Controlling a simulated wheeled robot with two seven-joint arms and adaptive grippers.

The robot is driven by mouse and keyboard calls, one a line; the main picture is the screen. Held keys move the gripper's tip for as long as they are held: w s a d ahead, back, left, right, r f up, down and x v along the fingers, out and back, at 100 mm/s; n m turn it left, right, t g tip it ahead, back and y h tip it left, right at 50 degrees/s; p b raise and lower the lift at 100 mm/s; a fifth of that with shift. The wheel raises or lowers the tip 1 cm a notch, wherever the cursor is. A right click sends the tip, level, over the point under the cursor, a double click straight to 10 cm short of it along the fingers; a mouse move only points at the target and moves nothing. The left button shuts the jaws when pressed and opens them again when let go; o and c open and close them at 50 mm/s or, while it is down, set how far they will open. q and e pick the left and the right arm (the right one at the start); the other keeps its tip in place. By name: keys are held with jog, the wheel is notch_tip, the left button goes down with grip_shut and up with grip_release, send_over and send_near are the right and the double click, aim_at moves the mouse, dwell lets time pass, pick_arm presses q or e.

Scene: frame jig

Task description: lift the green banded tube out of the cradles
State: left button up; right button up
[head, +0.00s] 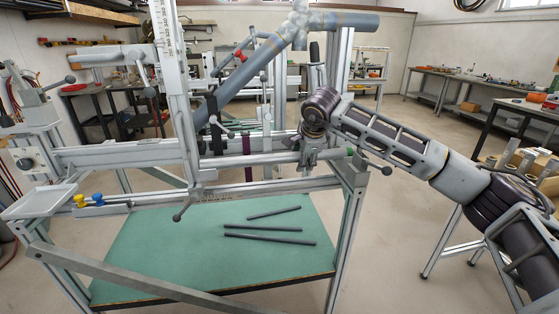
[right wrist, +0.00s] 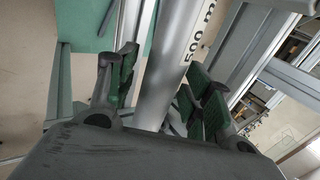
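A grey tube (head: 270,157) with a green end (head: 350,152) lies level along the front of the metal jig. Its supports are partly hidden, so I cannot tell how it sits in the cradles. My right gripper (head: 312,157) points down over the tube's right part. In the right wrist view, a grey round tube marked "500" (right wrist: 175,65) runs between the green-padded fingers of my right gripper (right wrist: 160,95). The fingers stand apart on either side of it, with a gap visible at the left finger. No green band shows there. My left gripper is not in view.
A tall scaled post (head: 172,90) and a slanted grey tube (head: 250,80) rise above the jig. A lower rail (head: 240,188) runs in front. Several dark rods (head: 270,238) lie on the green shelf (head: 160,245) below. Clamp handles stick out nearby.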

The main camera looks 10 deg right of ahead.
aim_at(281, 158)
jog(key=c, duration=0.9)
jog(key=shift+o, duration=0.2)
jog(key=shift+r+p, duration=0.7)
jog(key=shift+r, duration=0.5)
jog(key=shift+s, duration=0.1)
jog(key=shift+s+b, duration=0.7)
jog(key=shift+s, duration=1.05)
jog(key=shift+a, duration=0.2)
jog(key=shift+a+p, duration=0.35)
jog(key=shift+a, duration=3.35)
